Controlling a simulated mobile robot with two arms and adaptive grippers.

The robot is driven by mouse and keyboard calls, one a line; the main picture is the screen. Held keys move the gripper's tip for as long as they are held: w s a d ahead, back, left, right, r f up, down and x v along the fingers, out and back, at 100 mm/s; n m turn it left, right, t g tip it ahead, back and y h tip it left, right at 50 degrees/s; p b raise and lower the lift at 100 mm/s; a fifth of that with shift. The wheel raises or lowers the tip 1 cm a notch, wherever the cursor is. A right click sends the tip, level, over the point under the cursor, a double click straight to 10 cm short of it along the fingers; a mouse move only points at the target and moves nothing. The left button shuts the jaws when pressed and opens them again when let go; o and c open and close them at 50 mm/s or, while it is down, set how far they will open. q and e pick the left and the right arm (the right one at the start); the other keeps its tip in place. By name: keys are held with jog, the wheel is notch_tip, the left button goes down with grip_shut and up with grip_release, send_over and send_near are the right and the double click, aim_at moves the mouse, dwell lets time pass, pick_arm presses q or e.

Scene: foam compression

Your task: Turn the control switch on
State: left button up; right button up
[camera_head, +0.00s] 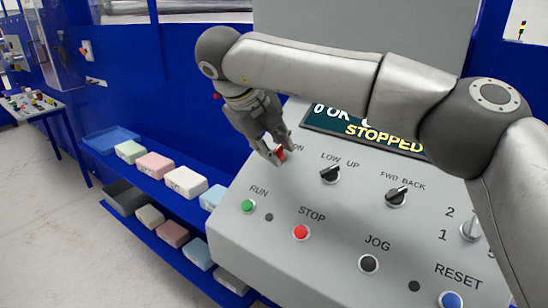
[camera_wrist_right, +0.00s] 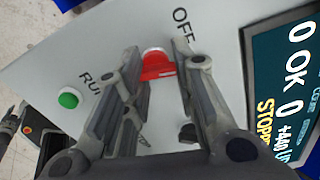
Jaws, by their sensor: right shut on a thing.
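The red control switch (camera_head: 280,154) is at the upper left of the sloped grey panel (camera_head: 330,270), beside the letters "ON". My right gripper (camera_head: 277,150) reaches down to it from above and is shut on it. In the right wrist view the red switch (camera_wrist_right: 159,66) sits between the two fingertips (camera_wrist_right: 160,72), near the word "OFF". The fingers hide part of the switch and its labels, so I cannot tell which way it points. The display (camera_head: 365,130) reads "STOPPED". My left gripper is not in view.
A green RUN button (camera_head: 248,206), a red STOP button (camera_head: 301,232) and two black selector knobs (camera_head: 330,174) are close by on the panel. A JOG button (camera_head: 369,264) and blue RESET button (camera_head: 451,299) are lower right. Blue shelves (camera_head: 150,180) with foam blocks stand left.

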jog(key=m, duration=0.1)
jog(key=m+b, duration=0.1)
jog(key=f+m+b, duration=0.1)
jog(key=shift+s+a+f, duration=0.1)
jog(key=shift+s+a, duration=0.05)
jog(key=shift+s, duration=0.1)
jog(key=shift+m+b, duration=0.6)
jog(key=shift+m, duration=0.6)
grip_shut()
grip_release()
jog(key=shift+a, duration=0.1)
